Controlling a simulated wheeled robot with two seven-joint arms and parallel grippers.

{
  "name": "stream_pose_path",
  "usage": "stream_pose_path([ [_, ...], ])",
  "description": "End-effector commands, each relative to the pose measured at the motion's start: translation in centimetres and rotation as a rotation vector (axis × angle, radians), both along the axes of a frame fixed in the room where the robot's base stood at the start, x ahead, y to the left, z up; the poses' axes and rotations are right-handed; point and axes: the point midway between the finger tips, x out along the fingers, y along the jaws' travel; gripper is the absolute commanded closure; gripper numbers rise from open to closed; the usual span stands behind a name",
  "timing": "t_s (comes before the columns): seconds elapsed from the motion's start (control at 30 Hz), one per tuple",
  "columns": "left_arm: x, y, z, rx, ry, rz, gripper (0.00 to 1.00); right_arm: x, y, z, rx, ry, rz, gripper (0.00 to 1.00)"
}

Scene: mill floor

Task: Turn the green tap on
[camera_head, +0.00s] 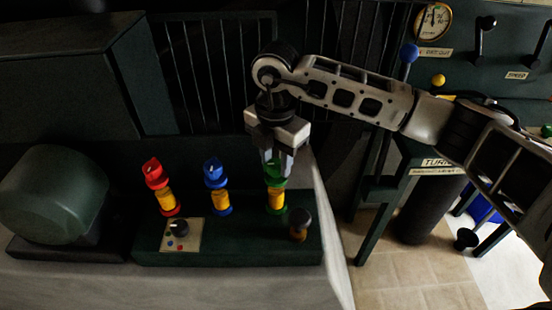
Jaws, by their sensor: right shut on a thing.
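The green tap (276,184) is the rightmost of three coloured taps on a dark green panel box (228,249). It has a yellow middle and a green base. My right gripper (279,165) points down from above and is shut on the green tap's top, hiding much of the handle. My right arm comes in from the right side. My left gripper is out of view.
A red tap (157,176) and a blue tap (214,174) stand to the left on the same box. A small knob plate (181,235) is in front, and a dark round knob (300,223) stands at the right. A rounded green housing (54,193) is at far left. Levers and a gauge (434,21) are at upper right.

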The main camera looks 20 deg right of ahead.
Motion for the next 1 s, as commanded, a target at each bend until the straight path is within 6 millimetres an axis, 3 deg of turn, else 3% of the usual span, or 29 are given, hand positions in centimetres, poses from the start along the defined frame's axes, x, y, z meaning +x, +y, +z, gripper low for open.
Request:
stream_pose_path([
  [1.0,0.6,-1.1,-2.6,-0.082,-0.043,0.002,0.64,0.0,0.0,-0.2,0.0,-0.003,0.909,0.89],
])
